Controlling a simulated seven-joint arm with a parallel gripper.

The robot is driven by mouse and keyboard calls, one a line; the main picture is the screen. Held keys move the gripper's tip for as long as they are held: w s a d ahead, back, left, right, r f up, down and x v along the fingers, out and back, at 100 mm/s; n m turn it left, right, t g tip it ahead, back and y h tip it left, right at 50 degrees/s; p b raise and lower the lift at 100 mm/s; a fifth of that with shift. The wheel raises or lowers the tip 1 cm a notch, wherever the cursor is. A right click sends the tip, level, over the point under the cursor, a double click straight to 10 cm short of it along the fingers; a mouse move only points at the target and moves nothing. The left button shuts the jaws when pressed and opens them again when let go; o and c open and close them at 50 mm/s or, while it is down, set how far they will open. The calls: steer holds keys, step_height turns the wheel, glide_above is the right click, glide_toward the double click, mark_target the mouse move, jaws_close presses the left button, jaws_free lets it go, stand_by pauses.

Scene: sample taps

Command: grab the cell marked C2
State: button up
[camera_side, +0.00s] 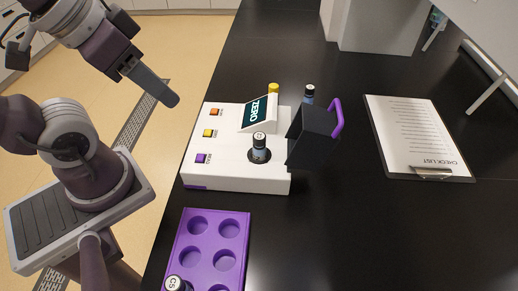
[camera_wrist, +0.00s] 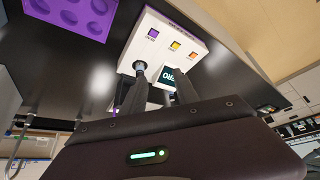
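A third cell, seemingly marked C5 (camera_side: 175,284), is in the purple rack (camera_side: 206,238) at the bottom edge. My gripper (camera_side: 170,98) is raised left of the instrument, away from every cell. In the wrist view its fingers (camera_wrist: 162,78) are apart and empty.
The dark part with a purple handle (camera_side: 337,118) rises right of the socketed cell. A tilted ZERO display (camera_side: 259,112) stands behind that cell, with a yellow-topped thing (camera_side: 273,88) beyond. A checklist clipboard (camera_side: 415,138) lies right. The black bench is clear at front right.

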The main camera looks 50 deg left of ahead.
steer(key=shift+o, duration=1.4)
steer(key=n+g+h, duration=0.6)
steer(key=n+h, duration=0.7)
steer(key=n, duration=0.4)
glide_toward(259, 143)
steer(key=shift+d+f, duration=0.95)
steer(key=shift+f, duration=0.2)
steer(key=shift+w+f+n+h, duration=0.25)
steer(key=shift+f+n+h, duration=0.05)
steer(key=shift+n, duration=0.2)
steer(key=x, duration=0.7)
steer(key=shift+w+a+f, duration=0.1)
steer(key=shift+w, duration=0.05)
jaws_close()
